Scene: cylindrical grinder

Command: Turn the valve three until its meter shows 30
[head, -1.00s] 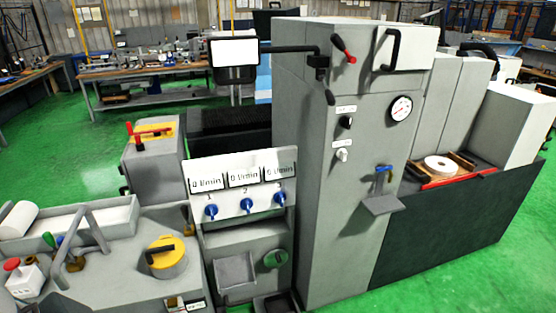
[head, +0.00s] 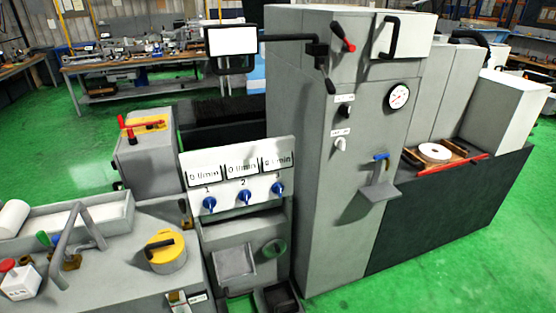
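Valve three (head: 277,189) is a blue knob under the number 3, at the right of a row of three on a light panel (head: 222,205). Its meter (head: 277,161) above it reads "0 l/min". Valve two (head: 244,197) and valve one (head: 209,204) are like blue knobs to its left, and their meters also appear to read 0 l/min. Neither of my grippers is in the head view, and nothing touches the valves.
A tall grey cabinet (head: 310,190) with a gauge (head: 398,95) and levers stands just right of the panel. A grey bench with a yellow-topped cylinder (head: 165,250) is at the left. Green floor is open at lower right.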

